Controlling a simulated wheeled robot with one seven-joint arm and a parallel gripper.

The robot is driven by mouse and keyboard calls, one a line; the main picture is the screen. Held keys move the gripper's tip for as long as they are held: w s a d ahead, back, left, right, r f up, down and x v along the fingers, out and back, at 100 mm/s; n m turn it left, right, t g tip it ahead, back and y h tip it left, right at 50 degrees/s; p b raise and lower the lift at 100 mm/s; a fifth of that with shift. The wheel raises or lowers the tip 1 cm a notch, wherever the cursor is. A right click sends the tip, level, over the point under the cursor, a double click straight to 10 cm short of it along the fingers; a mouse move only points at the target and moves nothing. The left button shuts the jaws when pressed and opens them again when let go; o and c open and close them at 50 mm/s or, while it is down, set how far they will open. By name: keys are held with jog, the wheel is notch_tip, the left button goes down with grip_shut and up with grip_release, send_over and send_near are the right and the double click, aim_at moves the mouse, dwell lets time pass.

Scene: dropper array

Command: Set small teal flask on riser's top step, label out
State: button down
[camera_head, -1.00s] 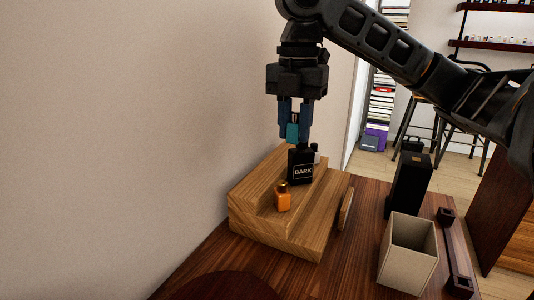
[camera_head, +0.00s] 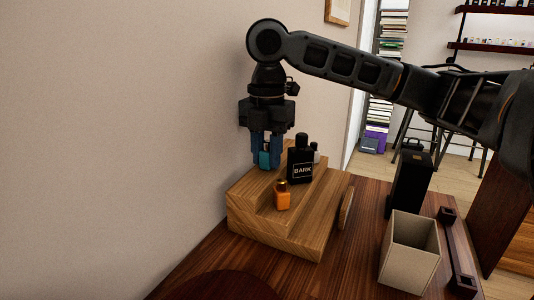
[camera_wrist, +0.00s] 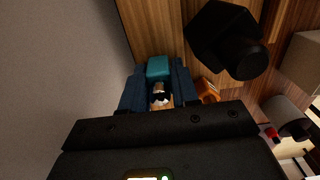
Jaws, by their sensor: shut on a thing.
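The small teal flask (camera_head: 264,156) is between the fingers of my gripper (camera_head: 266,160), which is shut on it. In the wrist view the flask (camera_wrist: 158,70) shows between the two blue fingers (camera_wrist: 158,88), with its pale neck toward the camera. In the head view it is at the riser's top step, at the left, close to the wall. I cannot tell whether its base touches the step. Its label is not visible. The wooden riser (camera_head: 283,238) stands on the dark table.
A black bottle labelled BARK (camera_head: 301,165) stands close to the right of my gripper, with a grey bottle (camera_head: 316,153) behind it. An orange bottle (camera_head: 282,196) stands on a lower step. A tall black box (camera_head: 408,187) and an open beige box (camera_head: 408,253) stand right.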

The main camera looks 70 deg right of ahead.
aim_at(267, 141)
jog(key=shift+f, duration=0.1)
jog(key=c, duration=1.1)
grip_release()
notch_tip(267, 141, up, 12)
jog(key=shift+r+p, duration=0.15)
jog(key=shift+p, duration=0.75)
